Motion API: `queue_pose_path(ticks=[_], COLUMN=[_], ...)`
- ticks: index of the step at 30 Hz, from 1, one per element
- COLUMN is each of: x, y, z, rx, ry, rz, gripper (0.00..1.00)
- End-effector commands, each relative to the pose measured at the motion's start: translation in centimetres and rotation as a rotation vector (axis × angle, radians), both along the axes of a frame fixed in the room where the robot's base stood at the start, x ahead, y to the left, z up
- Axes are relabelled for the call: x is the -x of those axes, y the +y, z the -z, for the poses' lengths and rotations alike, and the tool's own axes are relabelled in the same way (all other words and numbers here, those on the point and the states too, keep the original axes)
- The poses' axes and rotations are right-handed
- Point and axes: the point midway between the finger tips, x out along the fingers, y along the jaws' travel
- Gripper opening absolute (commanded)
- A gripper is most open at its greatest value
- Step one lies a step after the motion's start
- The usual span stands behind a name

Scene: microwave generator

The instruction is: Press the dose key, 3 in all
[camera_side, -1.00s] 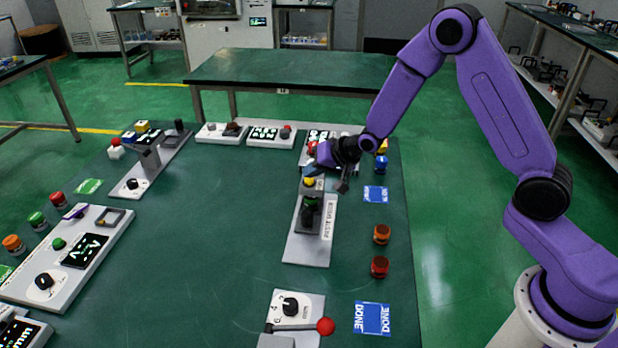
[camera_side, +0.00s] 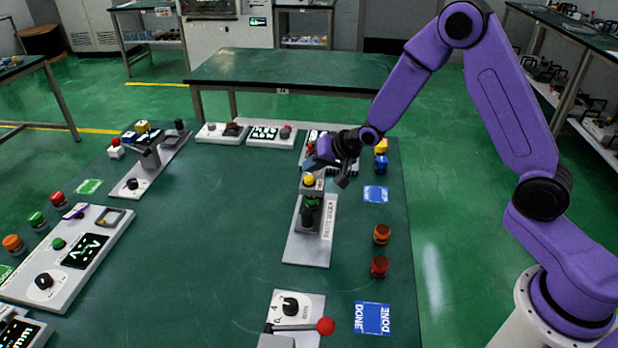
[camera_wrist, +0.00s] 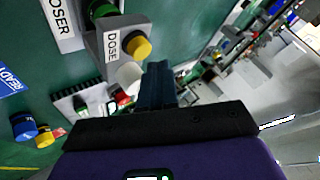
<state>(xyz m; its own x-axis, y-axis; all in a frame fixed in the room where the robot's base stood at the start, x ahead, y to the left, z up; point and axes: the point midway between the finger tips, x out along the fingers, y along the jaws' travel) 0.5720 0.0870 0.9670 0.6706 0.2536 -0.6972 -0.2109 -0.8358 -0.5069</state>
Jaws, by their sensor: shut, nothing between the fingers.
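The dose key is a yellow round button (camera_side: 308,180) on top of the paste doser (camera_side: 311,230), a grey-white device in the middle of the table. In the wrist view the yellow key (camera_wrist: 138,46) shows beside a white DOSE label (camera_wrist: 112,44). My gripper (camera_side: 311,166) is shut and empty, just above the key in the side view. In the wrist view its closed dark fingertips (camera_wrist: 158,68) lie just right of and below the key, with a small gap in the picture. Any contact cannot be made out.
A lever with a red ball (camera_side: 325,326) and a blue DONE card (camera_side: 372,318) are at the front. Other panels line the left and back. Table left of the doser is clear.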

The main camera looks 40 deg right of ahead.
Motion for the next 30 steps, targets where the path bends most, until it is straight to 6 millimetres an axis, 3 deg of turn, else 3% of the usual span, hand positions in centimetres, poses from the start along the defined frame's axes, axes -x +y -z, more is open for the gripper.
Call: queue_pose_path(ticks=[9,24,30], x=[0.0,0.0,0.0], y=[0.0,0.0,0.0], z=[-0.2,-4.4,-5.1], rx=[-0.001,-0.001,-0.001], ry=[-0.001,-0.003,-0.001], rz=[0.000,-0.002,0.001], gripper=[0.00,0.00,0.00])
